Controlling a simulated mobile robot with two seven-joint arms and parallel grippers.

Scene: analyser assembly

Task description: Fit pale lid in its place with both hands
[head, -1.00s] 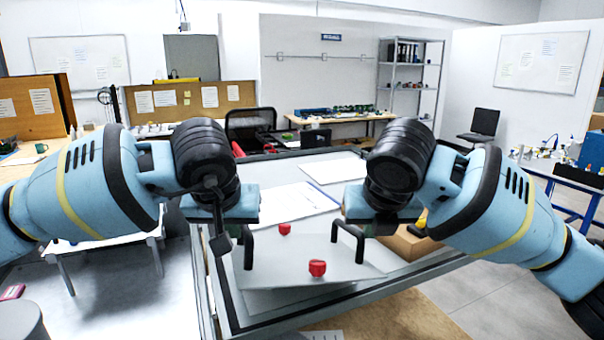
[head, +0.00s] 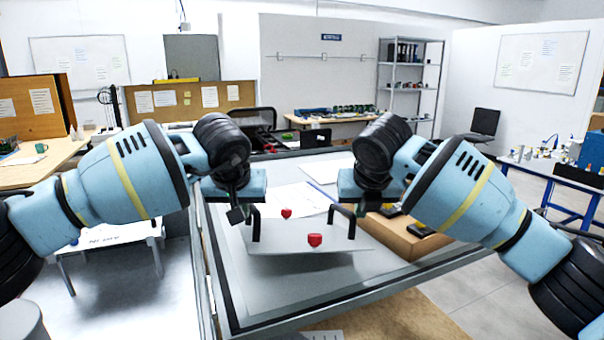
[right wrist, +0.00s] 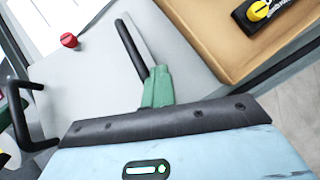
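The pale lid (head: 282,239) is a flat light-grey plate with two black handles and two red knobs (head: 315,241). In the head view it is above the grey framed bench top, and its near edge appears clear of the surface below. My left gripper (head: 251,207) is at the left handle (head: 255,224). My right gripper (head: 344,207) is at the right handle (head: 343,222). The right wrist view shows its green fingers (right wrist: 157,88) closed around the right handle (right wrist: 132,48). The left fingers are mostly hidden behind the gripper body.
A cardboard box (head: 410,242) with black, yellow-marked parts stands just right of the lid. White papers (head: 290,203) lie behind it. The bench's bare grey surface (head: 285,292) is clear in front of the lid, inside a dark border.

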